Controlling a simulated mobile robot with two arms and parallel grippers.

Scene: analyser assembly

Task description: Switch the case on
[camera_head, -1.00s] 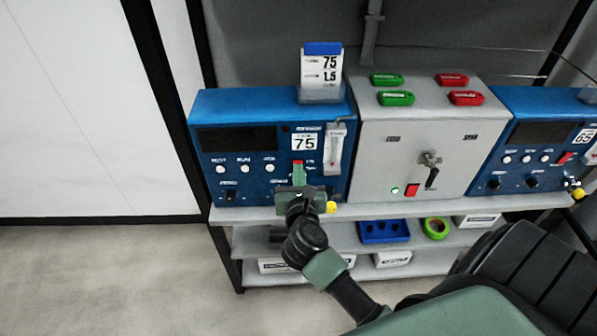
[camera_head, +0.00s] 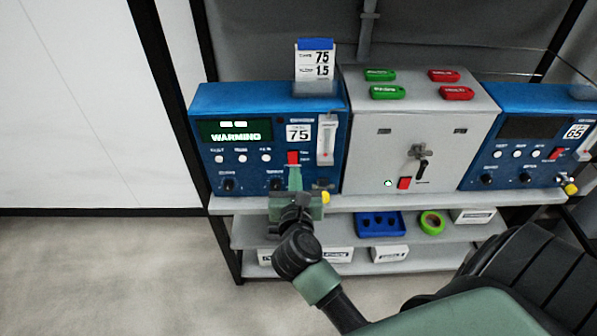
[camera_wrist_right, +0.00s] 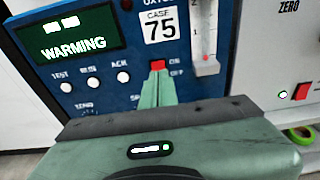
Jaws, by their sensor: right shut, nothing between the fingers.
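The blue case labelled 75 (camera_head: 240,100) stands at the left of the shelf. Its display (camera_head: 234,131) is lit green and reads WARMING, also in the right wrist view (camera_wrist_right: 72,42). The red power switch (camera_head: 293,157) is on its front, below the 75 label; in the right wrist view the red switch (camera_wrist_right: 157,65) shows just above my fingertips. My right gripper (camera_head: 294,168) is shut and empty, its tips pointing at the switch; I cannot tell whether they touch it. My left gripper is not in view.
A grey box (camera_head: 380,150) with green and red tags on top stands to the right, then a blue case labelled 65 (camera_head: 530,105) with a dark display. A blue tray (camera_head: 381,226) and green tape roll (camera_head: 432,222) lie on the shelf below. A card stands on case 75.

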